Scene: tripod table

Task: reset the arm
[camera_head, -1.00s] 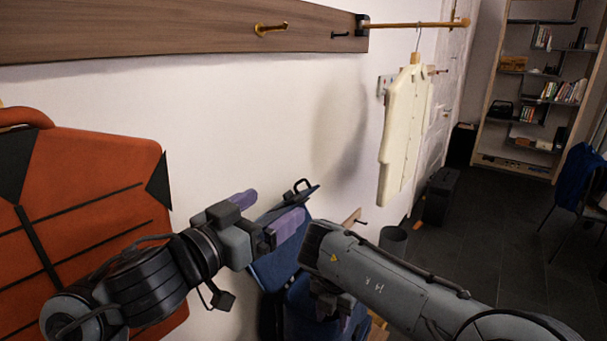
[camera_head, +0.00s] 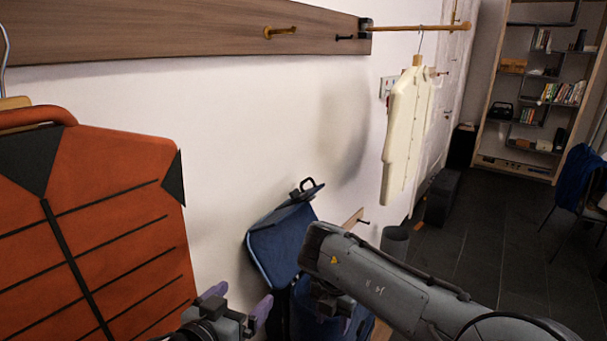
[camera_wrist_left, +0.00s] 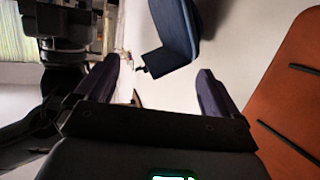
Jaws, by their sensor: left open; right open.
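My left gripper (camera_head: 240,306) is low at the bottom of the head view, its purple fingers spread and empty. In the left wrist view its two dark fingers (camera_wrist_left: 165,88) stand apart with nothing between them.
An orange garment-shaped board (camera_head: 100,220) hangs at the left. A cream garment-shaped board (camera_head: 404,135) hangs from a rod (camera_head: 420,27). A dark blue folding thing (camera_head: 280,245) stands by the wall. A wooden rail (camera_head: 180,28) carries hooks. Shelves (camera_head: 535,95) stand far right.

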